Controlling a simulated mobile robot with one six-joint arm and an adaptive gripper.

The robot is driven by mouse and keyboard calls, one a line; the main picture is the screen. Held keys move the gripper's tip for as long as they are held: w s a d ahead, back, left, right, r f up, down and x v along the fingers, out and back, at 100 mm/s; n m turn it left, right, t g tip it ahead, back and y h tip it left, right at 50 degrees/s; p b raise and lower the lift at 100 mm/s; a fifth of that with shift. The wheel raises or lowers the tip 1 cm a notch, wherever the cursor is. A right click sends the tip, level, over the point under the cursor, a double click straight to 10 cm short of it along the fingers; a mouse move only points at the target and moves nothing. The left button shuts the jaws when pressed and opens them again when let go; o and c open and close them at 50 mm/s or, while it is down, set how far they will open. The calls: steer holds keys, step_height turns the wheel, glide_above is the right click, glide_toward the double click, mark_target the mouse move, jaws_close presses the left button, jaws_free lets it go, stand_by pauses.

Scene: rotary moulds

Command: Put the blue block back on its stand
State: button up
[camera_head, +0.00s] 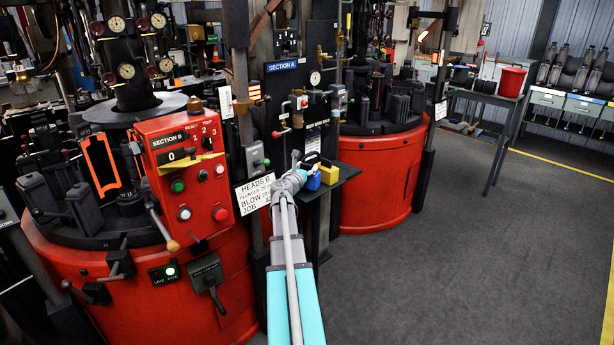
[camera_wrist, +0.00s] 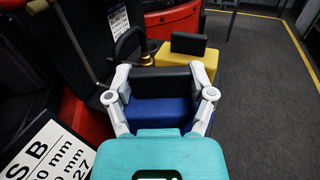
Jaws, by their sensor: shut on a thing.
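The blue block (camera_wrist: 160,112) has a black upper part and sits between the two fingers of my gripper (camera_wrist: 160,88) in the wrist view. The fingers are closed on its sides. In the head view the blue block (camera_head: 313,182) shows at the end of my arm, beside my gripper (camera_head: 298,170), over or on a small dark shelf (camera_head: 345,170). A yellow block (camera_head: 329,175) is just right of it; it also shows behind the blue block in the wrist view (camera_wrist: 203,66). I cannot tell whether the blue block touches the shelf. Its underside is hidden.
A white sign (camera_head: 254,194) hangs left of my gripper. A red control box (camera_head: 183,170) with a lever is further left. Red round machine bases (camera_head: 385,175) stand behind. A table with a red bin (camera_head: 511,81) is at back right. The floor at right is clear.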

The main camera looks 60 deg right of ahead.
steer(key=shift+f+b, duration=0.4)
steer(key=shift+f, duration=0.35)
steer(key=shift+f, duration=0.15)
steer(key=o, duration=1.3)
steer(key=shift+r, duration=0.25)
steer(key=a, duration=0.4)
steer(key=s+a, duration=0.1)
steer(key=a, duration=0.7)
steer(key=shift+s, duration=0.2)
